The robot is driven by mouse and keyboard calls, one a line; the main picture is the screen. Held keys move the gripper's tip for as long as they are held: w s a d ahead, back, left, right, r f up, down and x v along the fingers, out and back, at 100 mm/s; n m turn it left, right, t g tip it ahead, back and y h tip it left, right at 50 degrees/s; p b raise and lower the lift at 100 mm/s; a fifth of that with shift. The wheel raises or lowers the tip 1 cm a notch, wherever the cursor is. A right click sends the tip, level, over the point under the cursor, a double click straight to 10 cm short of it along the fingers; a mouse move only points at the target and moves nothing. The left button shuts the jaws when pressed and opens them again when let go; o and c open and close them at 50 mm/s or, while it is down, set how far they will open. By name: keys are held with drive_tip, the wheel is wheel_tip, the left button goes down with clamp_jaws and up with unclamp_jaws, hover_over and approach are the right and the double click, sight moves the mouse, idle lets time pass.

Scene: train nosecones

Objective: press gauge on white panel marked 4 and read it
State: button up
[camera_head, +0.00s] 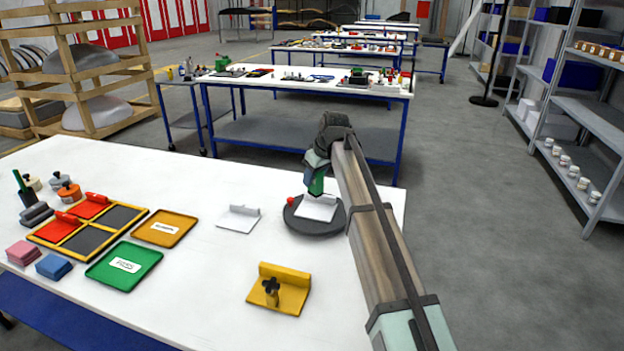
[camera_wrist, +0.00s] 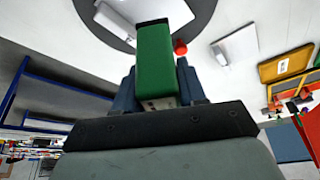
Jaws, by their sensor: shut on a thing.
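My gripper (camera_wrist: 157,85) is shut on a green block-shaped tool, likely the gauge (camera_wrist: 155,62); it also shows in the head view (camera_head: 316,183). The gauge points down over a white panel (camera_head: 318,209) on a dark round turntable (camera_head: 315,225). In the wrist view, the panel (camera_wrist: 172,12) is partly hidden behind the gauge. I cannot tell whether the tip touches the panel. No number is legible on it, and no gauge reading shows. A second white panel (camera_head: 239,217) with a raised ridge lies on the table left of the turntable.
A red knob (camera_head: 291,200) stands at the turntable's left edge. An orange tray (camera_head: 165,228), a green tray (camera_head: 124,266) and a yellow-framed divided tray (camera_head: 89,230) with red panels lie left. White tabletop (camera_head: 205,300) between is clear.

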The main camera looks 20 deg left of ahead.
sight(314, 194)
drive_tip(key=shift+f, duration=2.85)
drive_tip(key=shift+f, duration=0.6)
drive_tip(key=shift+r, duration=0.2)
drive_tip(key=shift+r, duration=3.35)
